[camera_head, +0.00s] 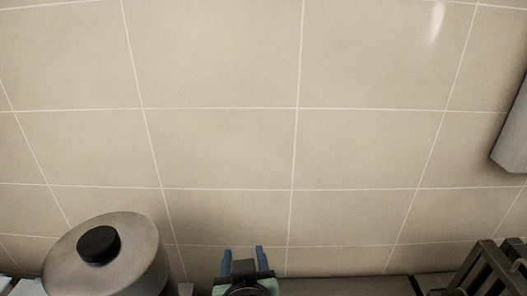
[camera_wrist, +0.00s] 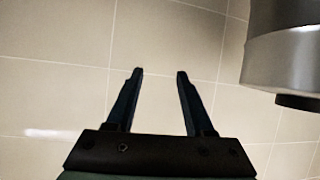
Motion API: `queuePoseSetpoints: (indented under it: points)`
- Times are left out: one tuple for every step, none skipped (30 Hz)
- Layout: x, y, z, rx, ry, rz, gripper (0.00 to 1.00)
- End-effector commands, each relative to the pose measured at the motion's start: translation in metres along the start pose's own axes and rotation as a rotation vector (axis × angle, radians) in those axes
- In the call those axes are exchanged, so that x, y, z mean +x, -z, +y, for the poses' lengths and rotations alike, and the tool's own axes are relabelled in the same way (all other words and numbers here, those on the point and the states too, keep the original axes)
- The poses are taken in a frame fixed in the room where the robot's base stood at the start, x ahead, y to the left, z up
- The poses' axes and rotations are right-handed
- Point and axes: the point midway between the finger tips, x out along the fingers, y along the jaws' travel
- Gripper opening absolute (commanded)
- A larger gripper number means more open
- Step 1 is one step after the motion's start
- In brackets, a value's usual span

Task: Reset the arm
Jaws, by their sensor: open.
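My gripper (camera_head: 244,256) shows at the bottom middle of the head view, with its two blue fingers pointing up the picture towards the tiled wall. In the wrist view my gripper (camera_wrist: 160,75) is open, with its two dark fingers apart and nothing between them. Only wall tiles show behind the fingertips. Most of my arm is out of the picture.
A large grey metal stockpot (camera_head: 130,262) with a black knob is at the bottom left; a grey metal body (camera_wrist: 285,58) shows at the wrist view's right. A dark slatted rack (camera_head: 488,272) stands bottom right. A grey object (camera_head: 513,135) is at the right edge.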

Motion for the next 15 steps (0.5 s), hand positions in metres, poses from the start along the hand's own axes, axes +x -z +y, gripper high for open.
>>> queuePoseSetpoints:
  points:
    - [-0.010,0.041,0.006,0.000,-0.021,0.115,0.53]
    - [-0.017,0.064,0.010,0.002,-0.033,0.182,0.53]
    - [-0.028,0.093,0.015,0.004,-0.047,0.269,0.53]
    - [-0.038,0.114,0.018,0.006,-0.058,0.335,0.53]
    - [-0.048,0.134,0.021,0.007,-0.067,0.399,0.53]
    - [-0.065,0.160,0.024,0.009,-0.080,0.488,0.53]
    - [-0.078,0.179,0.027,0.011,-0.089,0.553,0.53]
    - [-0.092,0.198,0.029,0.012,-0.098,0.620,0.53]
    - [-0.112,0.221,0.032,0.013,-0.109,0.707,0.53]
    - [-0.128,0.236,0.034,0.014,-0.117,0.770,0.53]
    - [-0.144,0.250,0.035,0.015,-0.124,0.832,0.53]
    - [-0.165,0.267,0.036,0.016,-0.131,0.909,0.53]
    - [-0.181,0.278,0.037,0.017,-0.136,0.965,0.53]
    - [-0.195,0.287,0.038,0.018,-0.141,1.015,0.53]
    - [-0.213,0.297,0.039,0.018,-0.147,1.075,0.53]
